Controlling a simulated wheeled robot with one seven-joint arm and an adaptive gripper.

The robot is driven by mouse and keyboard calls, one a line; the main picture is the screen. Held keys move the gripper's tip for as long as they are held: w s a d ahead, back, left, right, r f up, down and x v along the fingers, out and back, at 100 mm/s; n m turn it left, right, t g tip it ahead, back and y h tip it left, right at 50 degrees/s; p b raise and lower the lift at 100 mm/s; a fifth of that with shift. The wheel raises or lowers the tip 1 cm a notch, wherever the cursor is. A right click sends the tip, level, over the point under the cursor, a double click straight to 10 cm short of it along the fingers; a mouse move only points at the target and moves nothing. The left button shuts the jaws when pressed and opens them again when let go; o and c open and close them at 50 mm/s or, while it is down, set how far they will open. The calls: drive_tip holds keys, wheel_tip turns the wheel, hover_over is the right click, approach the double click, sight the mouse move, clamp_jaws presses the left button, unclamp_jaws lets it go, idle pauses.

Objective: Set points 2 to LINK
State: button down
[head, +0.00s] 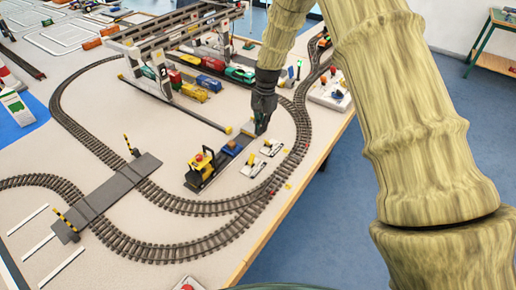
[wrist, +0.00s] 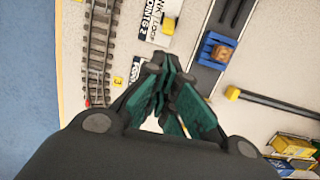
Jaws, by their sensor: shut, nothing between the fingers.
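A small white plate (wrist: 160,22) lettered "POINTS 2" and, partly, "LINK" lies near the top of the wrist view. A second plate (wrist: 139,68), its lettering partly hidden, lies just beyond my fingers. In the head view, two white lever plates (head: 252,166) and (head: 271,147) lie beside the curved track; their lettering is too small to read there. My gripper (head: 261,130) points down just behind the nearer-to-it plate. Its green fingers (wrist: 163,68) are shut and empty. The lever positions are not clear.
A black and yellow locomotive (head: 203,167) and a blue wagon (head: 231,148) stand left of the plates. Curved track (head: 299,150) runs between the plates and the table's right edge. A gantry crane (head: 160,72) and wagons stand behind to the left.

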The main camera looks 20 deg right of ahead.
sight(252, 159)
drive_tip(key=shift+s+a+f+p, duration=0.2)
drive_tip(key=shift+f+p, duration=0.35)
drive_tip(key=shift+f, duration=1.1)
drive_tip(key=shift+s+a+f+p, duration=0.15)
drive_tip(key=shift+f+p, duration=0.35)
drive_tip(key=shift+f, duration=1.2)
drive_tip(key=shift+s+a+f+p, duration=0.1)
drive_tip(key=shift+a+f+p, duration=0.3)
drive_tip(key=shift+f, duration=1.25)
drive_tip(key=shift+s+d+r, duration=0.1)
drive_tip(key=shift+d, duration=0.1)
